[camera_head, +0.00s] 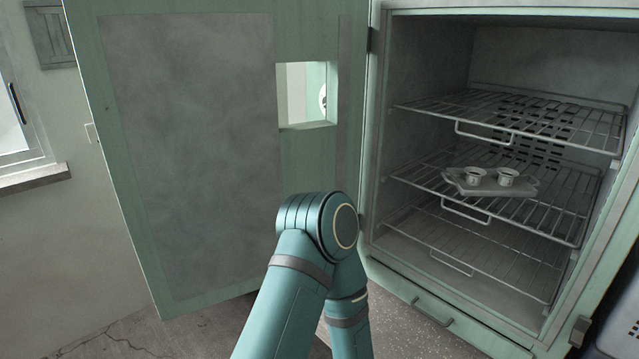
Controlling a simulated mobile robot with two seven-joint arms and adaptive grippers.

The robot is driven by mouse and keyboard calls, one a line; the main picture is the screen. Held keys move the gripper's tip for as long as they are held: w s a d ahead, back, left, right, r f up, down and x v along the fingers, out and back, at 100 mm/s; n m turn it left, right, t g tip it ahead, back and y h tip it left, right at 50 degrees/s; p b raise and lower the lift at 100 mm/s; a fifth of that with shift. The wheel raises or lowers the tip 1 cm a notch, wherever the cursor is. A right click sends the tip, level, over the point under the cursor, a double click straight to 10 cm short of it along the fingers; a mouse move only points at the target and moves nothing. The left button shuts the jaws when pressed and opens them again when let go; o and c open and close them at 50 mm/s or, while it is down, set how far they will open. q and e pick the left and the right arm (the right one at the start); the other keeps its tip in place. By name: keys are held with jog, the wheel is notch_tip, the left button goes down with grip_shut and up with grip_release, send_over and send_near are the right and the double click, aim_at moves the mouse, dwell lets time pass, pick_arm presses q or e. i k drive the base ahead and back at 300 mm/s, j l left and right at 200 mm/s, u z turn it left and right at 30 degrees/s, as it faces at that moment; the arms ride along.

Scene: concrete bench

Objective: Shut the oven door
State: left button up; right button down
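The oven (380,200) is a pale green cabinet on the right with a grey interior. Its door (190,150) stands wide open, swung out to the left from the hinge side near the middle of the view. The door has a grey inner panel and a small square window opening (307,95). One of my teal arms rises from the bottom centre with its bent elbow in front of the door's lower right part. That elbow hides part of the door's lower edge; I cannot tell whether it touches. Neither gripper is in view.
Inside the oven are several wire racks (505,118). A small tray (462,187) with two cups (507,177) sits on the middle rack. A wall with a window sill (35,178) is at the left. Cracked concrete floor (130,340) shows below the door.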

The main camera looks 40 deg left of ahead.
aim_at(182, 95)
jog(key=z, duration=1.6)
jog(key=k+j+z, duration=0.1)
jog(key=z, duration=0.3)
jog(key=k+z, duration=0.1)
jog(key=z, duration=0.25)
jog(key=k+j+z, duration=0.1)
jog(key=z, duration=0.3)
jog(key=k+j+u, duration=0.1)
jog(key=k+u, duration=0.2)
jog(key=k, duration=0.6)
jog(key=k+u, duration=0.1)
jog(key=k, duration=0.9)
jog(key=k+z, duration=0.4)
jog(key=k+l+z, duration=0.1)
jog(key=k+z, duration=0.65)
jog(key=k, duration=0.4)
jog(key=u, duration=2.25)
jog(key=j, duration=0.1)
